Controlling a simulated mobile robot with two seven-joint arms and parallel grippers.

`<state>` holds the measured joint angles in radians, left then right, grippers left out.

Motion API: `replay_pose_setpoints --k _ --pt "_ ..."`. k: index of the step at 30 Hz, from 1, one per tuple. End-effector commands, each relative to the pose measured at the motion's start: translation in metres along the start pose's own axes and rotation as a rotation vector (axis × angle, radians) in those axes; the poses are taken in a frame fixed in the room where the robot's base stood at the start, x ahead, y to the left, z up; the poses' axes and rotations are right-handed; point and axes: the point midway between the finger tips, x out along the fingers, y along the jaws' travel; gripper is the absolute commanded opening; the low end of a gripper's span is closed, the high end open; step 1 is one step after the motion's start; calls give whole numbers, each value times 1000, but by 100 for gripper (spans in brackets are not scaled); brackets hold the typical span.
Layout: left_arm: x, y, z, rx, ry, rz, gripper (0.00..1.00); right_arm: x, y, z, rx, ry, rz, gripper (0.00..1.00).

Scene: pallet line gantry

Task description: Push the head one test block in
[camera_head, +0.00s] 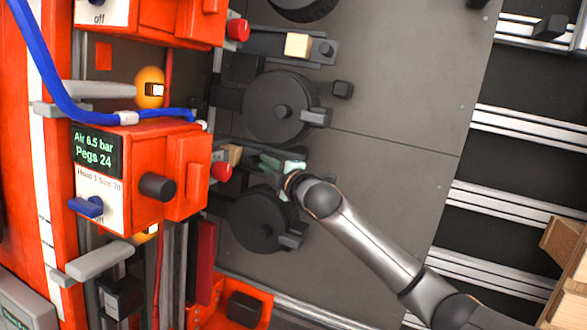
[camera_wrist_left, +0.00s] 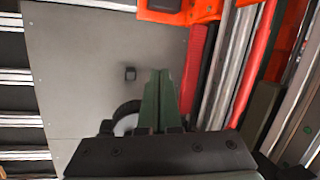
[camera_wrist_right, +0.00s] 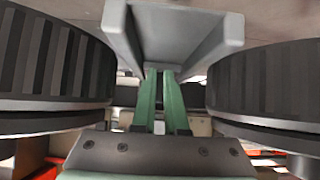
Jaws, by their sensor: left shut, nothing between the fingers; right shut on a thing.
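The orange head with the "Head 1" label (camera_head: 140,185) stands at the left of the head view. A small tan wooden block (camera_head: 232,154), apparently its test block, lies close to this head, beside the red button (camera_head: 221,171). My right gripper (camera_head: 280,164) is just right of the block, above a black wheel. My left gripper shows only in the left wrist view (camera_wrist_left: 160,72), shut and empty over the grey floor plate.
Another wooden block (camera_head: 298,45) sits on a dark slide with a knob by the upper head. Black wheels (camera_head: 280,106) stand beside the heads. A blue hose (camera_head: 60,90) crosses the heads. The grey plate (camera_head: 410,100) is mostly clear; metal rails (camera_head: 520,125) lie right.

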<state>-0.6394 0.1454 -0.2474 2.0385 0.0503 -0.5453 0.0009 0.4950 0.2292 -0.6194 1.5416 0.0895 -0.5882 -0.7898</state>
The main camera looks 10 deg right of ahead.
Motion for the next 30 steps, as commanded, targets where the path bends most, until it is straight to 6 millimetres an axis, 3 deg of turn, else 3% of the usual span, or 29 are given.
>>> replay_pose_setpoints --k 1,11,30 --pt "1 0 1 0 -1 0 0 5 4 -22 10 44 16 0" --pt "0 0 2 -1 -3 -1 0 5 4 -22 12 45 15 0" --pt "-25 3 -25 -2 -4 -1 0 -34 6 5 13 44 15 0"
